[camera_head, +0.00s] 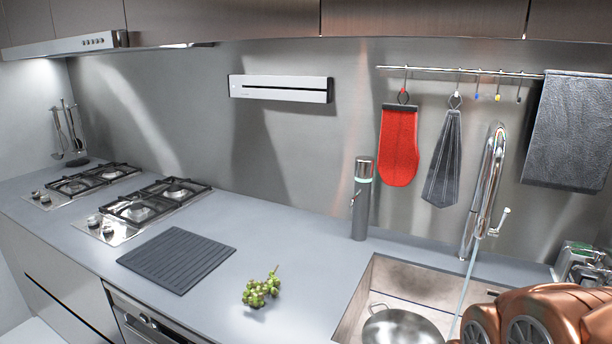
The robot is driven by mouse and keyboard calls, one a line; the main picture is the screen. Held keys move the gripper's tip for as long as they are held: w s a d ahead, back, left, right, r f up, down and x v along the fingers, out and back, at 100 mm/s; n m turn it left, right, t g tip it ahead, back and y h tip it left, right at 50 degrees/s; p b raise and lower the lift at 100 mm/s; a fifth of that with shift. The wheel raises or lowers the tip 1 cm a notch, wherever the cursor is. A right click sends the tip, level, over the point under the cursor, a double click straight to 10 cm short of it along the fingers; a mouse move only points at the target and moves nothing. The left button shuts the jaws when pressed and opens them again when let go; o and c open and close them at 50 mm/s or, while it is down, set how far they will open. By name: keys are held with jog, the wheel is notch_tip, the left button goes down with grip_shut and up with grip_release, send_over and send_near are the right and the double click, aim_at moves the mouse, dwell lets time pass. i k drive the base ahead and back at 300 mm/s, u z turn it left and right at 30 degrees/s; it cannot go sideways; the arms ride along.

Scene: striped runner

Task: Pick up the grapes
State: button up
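A bunch of green grapes (261,289) lies on the grey countertop (290,250), left of the sink and near the front edge. Its stem points up and to the right. Nothing covers it and nothing touches it from above. My gripper is not in view. Copper-coloured parts of my arm show at the bottom right corner, over the right side of the sink.
A dark ridged mat (177,260) lies left of the grapes, with gas burners (157,203) beyond. A sink (420,284) holding a metal pan (400,327) is at right, with a tall faucet (487,190). A dark cylindrical dispenser (361,200) stands behind.

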aim_at(256, 292)
jog(key=z, duration=0.05)
jog(key=k, duration=1)
jog(key=u, duration=1.3)
jog(key=i, duration=0.9)
jog(key=u, duration=0.8)
